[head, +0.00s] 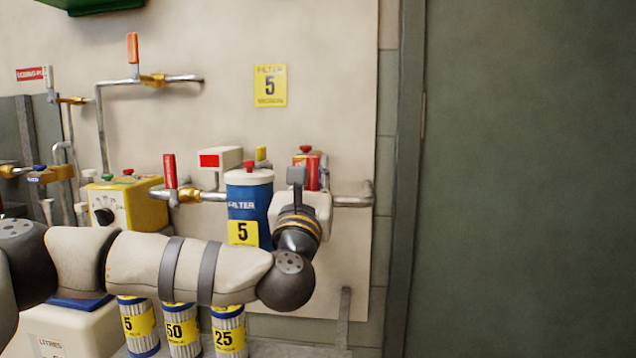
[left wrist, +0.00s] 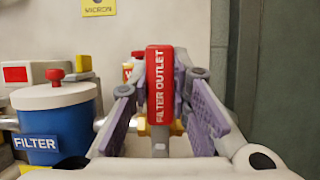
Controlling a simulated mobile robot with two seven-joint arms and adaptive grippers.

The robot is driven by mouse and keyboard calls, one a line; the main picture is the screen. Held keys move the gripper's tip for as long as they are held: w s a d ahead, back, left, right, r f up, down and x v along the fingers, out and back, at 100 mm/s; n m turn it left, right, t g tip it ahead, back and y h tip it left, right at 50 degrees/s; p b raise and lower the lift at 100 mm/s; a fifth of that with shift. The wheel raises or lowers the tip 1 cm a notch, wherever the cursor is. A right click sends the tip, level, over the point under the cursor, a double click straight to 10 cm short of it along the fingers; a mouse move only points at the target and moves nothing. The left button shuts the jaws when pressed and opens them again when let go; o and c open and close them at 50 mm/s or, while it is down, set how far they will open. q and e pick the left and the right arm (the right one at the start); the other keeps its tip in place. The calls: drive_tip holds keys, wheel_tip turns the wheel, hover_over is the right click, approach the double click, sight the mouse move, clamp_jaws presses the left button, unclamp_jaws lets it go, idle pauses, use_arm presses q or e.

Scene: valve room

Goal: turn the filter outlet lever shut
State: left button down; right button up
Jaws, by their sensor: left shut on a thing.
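The filter outlet lever (left wrist: 160,85) has a red handle with white lettering "FILTER OUTLET". It stands upright between the two finger pads in the left wrist view. In the head view, part of a red handle (head: 313,173) shows behind my left gripper (head: 297,177). My left gripper, also in the left wrist view (left wrist: 163,112), is shut on the lever. A bit of brass valve body shows beside the lever's lower end, mostly hidden by the fingers. The blue filter housing (head: 247,200) with a white lid and red knob stands just left of the gripper. My right gripper is not in view.
Another red lever (head: 169,171) stands upright left of the filter. A yellow box (head: 127,203) with a dial is further left. Several spare cartridges (head: 182,330) stand below my left arm. A metal pipe (head: 352,200) runs right of the gripper. A dark green door (head: 530,180) fills the right.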

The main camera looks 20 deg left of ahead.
use_arm(q)
drive_tip(key=shift+n, duration=0.3)
drive_tip(key=c, duration=1.5)
unclamp_jaws()
drive_tip(key=shift+a, duration=0.1)
drive_tip(key=shift+o, duration=0.2)
drive_tip(key=v, duration=1.2)
drive_tip(key=shift+s+r, duration=0.1)
drive_tip(key=shift+r, duration=0.05)
